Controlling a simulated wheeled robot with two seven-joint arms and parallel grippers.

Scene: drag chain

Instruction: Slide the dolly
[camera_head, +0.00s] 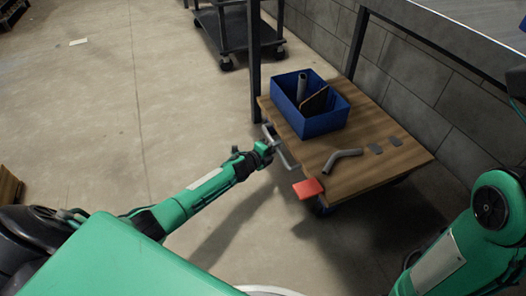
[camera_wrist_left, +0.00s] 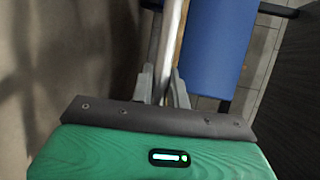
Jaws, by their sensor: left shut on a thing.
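The dolly (camera_head: 375,170) is a low wooden platform on wheels, partly under a table in the head view. A grey metal handle (camera_head: 283,156) runs along its left edge, with a red pedal (camera_head: 308,188) at the near corner. My left gripper (camera_head: 268,147) is at this handle. In the left wrist view my left gripper's fingers (camera_wrist_left: 162,88) are shut around the handle bar (camera_wrist_left: 170,40). My right arm shows at the right edge of the head view, but its gripper is not seen.
On the dolly stand a blue bin (camera_head: 322,122) with a pipe and a board in it, a grey bent pipe (camera_head: 342,158) and small dark plates (camera_head: 385,145). A table leg (camera_head: 254,65) stands beside the dolly. A dark cart (camera_head: 232,25) is behind.

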